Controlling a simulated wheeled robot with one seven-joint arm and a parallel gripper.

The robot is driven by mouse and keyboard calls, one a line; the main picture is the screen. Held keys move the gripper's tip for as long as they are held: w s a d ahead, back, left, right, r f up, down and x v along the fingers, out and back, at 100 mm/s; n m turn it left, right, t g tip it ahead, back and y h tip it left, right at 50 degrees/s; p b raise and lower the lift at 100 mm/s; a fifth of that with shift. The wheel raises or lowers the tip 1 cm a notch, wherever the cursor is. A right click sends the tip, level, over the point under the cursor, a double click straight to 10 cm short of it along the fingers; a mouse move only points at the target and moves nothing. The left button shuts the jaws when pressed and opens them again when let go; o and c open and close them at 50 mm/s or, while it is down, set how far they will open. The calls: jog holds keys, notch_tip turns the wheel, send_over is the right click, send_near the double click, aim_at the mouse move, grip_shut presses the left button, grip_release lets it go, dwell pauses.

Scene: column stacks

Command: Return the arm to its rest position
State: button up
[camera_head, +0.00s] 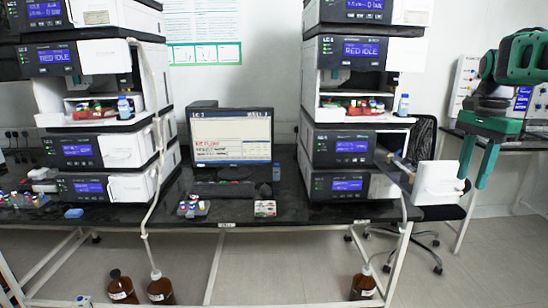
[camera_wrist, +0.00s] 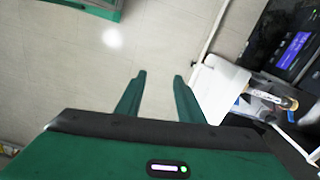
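My gripper (camera_head: 472,182) is at the far right in the head view, pointing down, with its two green fingers apart and nothing between them. In the wrist view my gripper (camera_wrist: 159,75) also shows spread, empty fingers above the pale floor. A white open door panel (camera_head: 440,184) of the right instrument stack is just left of the fingers in the head view. The same white panel (camera_wrist: 220,86) lies right of the fingers in the wrist view; I cannot tell the exact gap. Beyond it is an open compartment with a slim tube-like column (camera_wrist: 271,98).
The right stack (camera_head: 342,146) and left stack (camera_head: 83,150) stand on a black bench (camera_head: 270,212) with a monitor (camera_head: 232,139) between them. An office chair (camera_head: 422,140) is behind the open panel. Brown bottles (camera_head: 160,288) stand on the floor. Floor below my gripper looks clear.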

jog(key=s+a+f+n, duration=0.3)
jog(key=s+f, duration=0.2)
jog(key=s, duration=0.5)
jog(key=s+a+f+n, duration=0.2)
jog(key=s+f, duration=0.4)
jog(key=s, duration=0.5)
jog(key=s+a+f+n, duration=0.3)
jog(key=s+f, duration=0.3)
jog(key=s, duration=0.4)
jog(key=shift+s+a+n, duration=0.15)
jog(key=shift+a+n, duration=0.15)
jog(key=shift+n, duration=0.4)
jog(key=shift+r, duration=0.1)
jog(key=shift+w+f, duration=0.25)
jog(key=shift+w, duration=0.35)
